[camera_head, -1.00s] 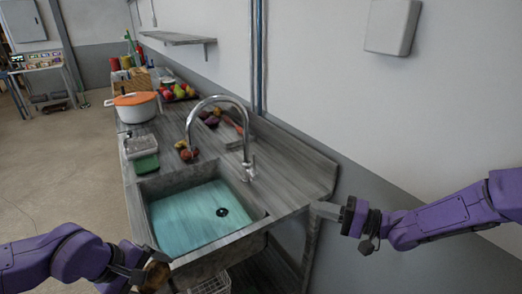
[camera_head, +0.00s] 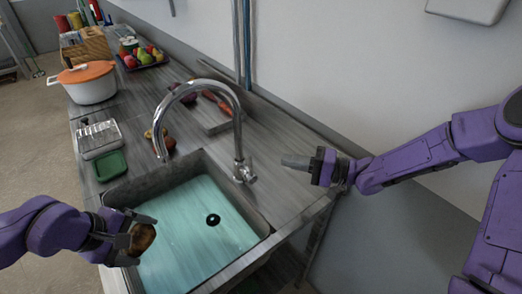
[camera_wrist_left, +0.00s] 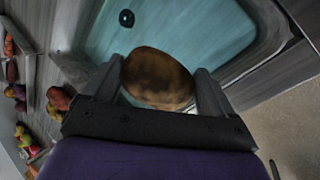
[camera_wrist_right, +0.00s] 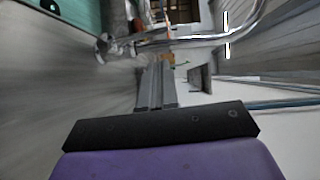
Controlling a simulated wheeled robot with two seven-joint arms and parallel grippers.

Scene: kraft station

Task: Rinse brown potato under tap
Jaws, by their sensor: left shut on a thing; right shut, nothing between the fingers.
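The brown potato (camera_head: 143,238) is held between the fingers of my left gripper (camera_head: 133,232), at the left edge of the sink. It also shows in the left wrist view (camera_wrist_left: 157,78), with the teal basin behind it. The sink (camera_head: 196,243) has a teal bottom and a dark round drain. The tap (camera_head: 237,130) is a chrome gooseneck on the sink's right side, its spout end above the far left of the basin. I see no clear water stream. My right gripper (camera_head: 285,161) is shut and empty, to the right of the tap's base.
On the counter left of the sink are a green dish (camera_head: 110,166) and a metal grater-like tray (camera_head: 98,139). Beyond stand a white pot with orange lid (camera_head: 88,82) and a fruit tray (camera_head: 141,58). Vegetables (camera_head: 164,142) lie behind the sink. A wall bounds the right.

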